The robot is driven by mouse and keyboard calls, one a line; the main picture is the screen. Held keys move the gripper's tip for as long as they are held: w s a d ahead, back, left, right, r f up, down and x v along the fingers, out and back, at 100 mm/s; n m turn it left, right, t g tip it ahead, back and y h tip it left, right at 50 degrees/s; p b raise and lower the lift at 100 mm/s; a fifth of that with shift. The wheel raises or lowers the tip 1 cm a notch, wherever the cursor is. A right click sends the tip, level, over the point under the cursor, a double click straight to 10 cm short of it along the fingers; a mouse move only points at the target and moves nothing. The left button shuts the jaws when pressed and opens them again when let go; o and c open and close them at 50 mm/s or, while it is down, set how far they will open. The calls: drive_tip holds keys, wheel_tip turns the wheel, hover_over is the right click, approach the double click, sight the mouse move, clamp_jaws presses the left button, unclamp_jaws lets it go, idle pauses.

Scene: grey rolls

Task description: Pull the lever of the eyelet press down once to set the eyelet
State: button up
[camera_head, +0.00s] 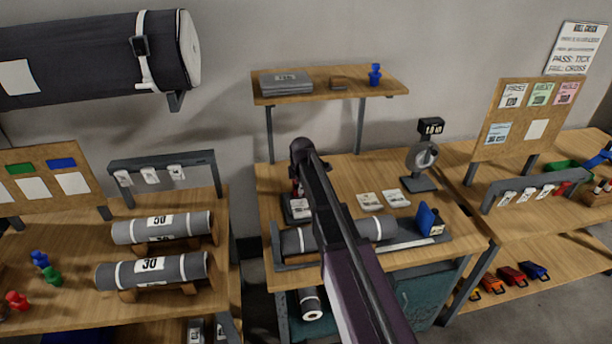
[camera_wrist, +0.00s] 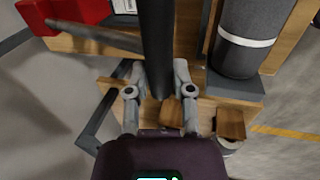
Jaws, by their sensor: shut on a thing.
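The eyelet press shows in the wrist view as a red body (camera_wrist: 80,12) at the upper left. A dark bar (camera_wrist: 100,37) runs from its side to a thick dark round handle (camera_wrist: 157,40), which appears to be its lever. My gripper (camera_wrist: 158,92) has a finger on either side of the handle's lower end and is shut on it. In the head view my arm crosses the middle bench and hides the gripper and lever; only a small red and dark part of what looks like the press (camera_head: 296,188) shows beside it.
A grey roll (camera_wrist: 250,35) with a white band lies close right of my gripper; it also shows on the bench in the head view (camera_head: 375,228). A dial scale (camera_head: 421,157), cards (camera_head: 369,201) and a blue item (camera_head: 428,219) stand right of my arm. A shelf (camera_head: 300,96) hangs behind.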

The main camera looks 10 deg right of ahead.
drive_tip(key=shift+s+f+b, duration=0.25)
drive_tip(key=shift+f+b, duration=0.3)
drive_tip(key=shift+f, duration=0.25)
drive_tip(key=shift+s+f+b, duration=0.1)
drive_tip(key=shift+f+b, duration=0.6)
drive_tip(key=shift+b, duration=0.1)
drive_tip(key=shift+f, duration=0.1)
drive_tip(key=shift+s+f+b, duration=0.1)
drive_tip(key=shift+f+b, duration=0.65)
drive_tip(key=shift+b, duration=0.1)
drive_tip(key=shift+f, duration=0.1)
